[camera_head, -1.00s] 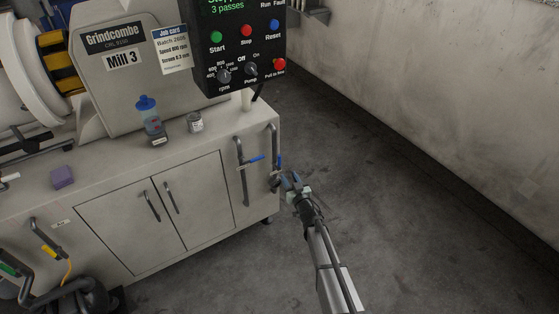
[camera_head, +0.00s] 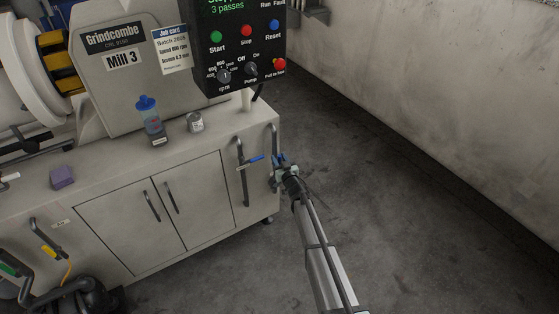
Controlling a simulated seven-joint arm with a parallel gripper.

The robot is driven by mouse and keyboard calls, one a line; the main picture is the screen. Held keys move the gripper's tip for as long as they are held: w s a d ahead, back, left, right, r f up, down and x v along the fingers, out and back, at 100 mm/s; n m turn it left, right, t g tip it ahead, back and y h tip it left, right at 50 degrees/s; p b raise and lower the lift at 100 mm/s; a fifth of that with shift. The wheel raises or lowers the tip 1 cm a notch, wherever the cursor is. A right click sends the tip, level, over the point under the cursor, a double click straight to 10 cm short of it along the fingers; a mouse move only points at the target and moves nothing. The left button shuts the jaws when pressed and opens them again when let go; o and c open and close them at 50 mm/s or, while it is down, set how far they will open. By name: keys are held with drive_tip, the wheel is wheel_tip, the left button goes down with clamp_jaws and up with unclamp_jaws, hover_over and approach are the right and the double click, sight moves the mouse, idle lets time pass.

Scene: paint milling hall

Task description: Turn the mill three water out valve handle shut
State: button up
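Two water pipes run down the right end of the Mill 3 cabinet. The left pipe (camera_head: 241,170) carries a valve with a blue lever handle (camera_head: 256,159) that points right, across the pipe. The right pipe (camera_head: 275,137), at the cabinet corner, has a second valve, now largely hidden behind my gripper. I see no readable label telling which is water out. My gripper (camera_head: 281,167) is at the right pipe's valve, around or against its handle. The fingers are too small and overlapped to tell whether they are open, shut or touching.
The control panel (camera_head: 238,45) hangs above the valves. A blue-capped bottle (camera_head: 149,118) and a small jar (camera_head: 195,122) stand on the cabinet top. The floor (camera_head: 380,210) right of the cabinet is clear up to the wall (camera_head: 440,75).

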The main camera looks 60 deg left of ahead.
clamp_jaws()
idle(0.4)
drive_tip(key=shift+w+m, duration=0.15)
drive_tip(key=shift+m, duration=0.15)
drive_tip(key=w+f+m+g+h, duration=0.1)
drive_tip(key=w+f+m+g, duration=0.2)
drive_tip(key=m, duration=1.2)
drive_tip(key=shift+w+f+h, duration=0.4)
drive_tip(key=shift+w+f, duration=1.1)
drive_tip(key=shift+f, duration=0.15)
drive_tip(key=shift+d, duration=0.1)
